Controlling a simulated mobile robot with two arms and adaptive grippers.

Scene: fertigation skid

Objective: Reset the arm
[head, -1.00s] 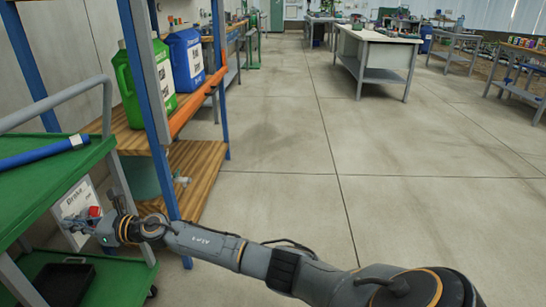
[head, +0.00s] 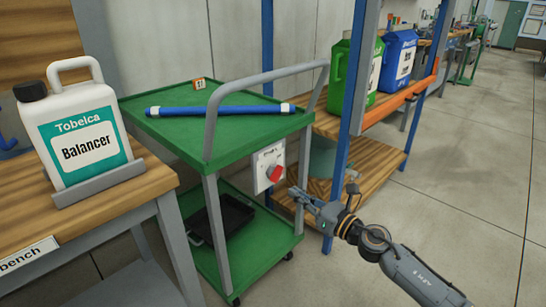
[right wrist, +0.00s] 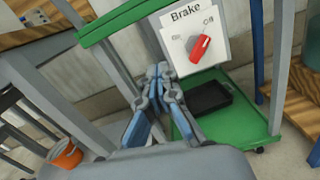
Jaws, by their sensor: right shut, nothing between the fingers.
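My right gripper (head: 302,198) is shut and empty, in front of the green cart, just below and right of a white panel (head: 262,168) with a red knob (head: 276,173). In the right wrist view the shut fingers (right wrist: 158,74) point toward the cart. The panel there reads "Brake" (right wrist: 186,42), and its red knob (right wrist: 200,48) is tilted, its upper end toward the right-hand mark. The fingers appear apart from the knob. My left gripper is not in view.
The green cart (head: 190,137) carries a blue tube (head: 220,110) on top and a black tray (head: 222,218) below. A white Balancer jug (head: 75,135) stands on the bench at left. Shelving with green (head: 352,75) and blue jugs (head: 398,60) is behind my arm. Floor at right is clear.

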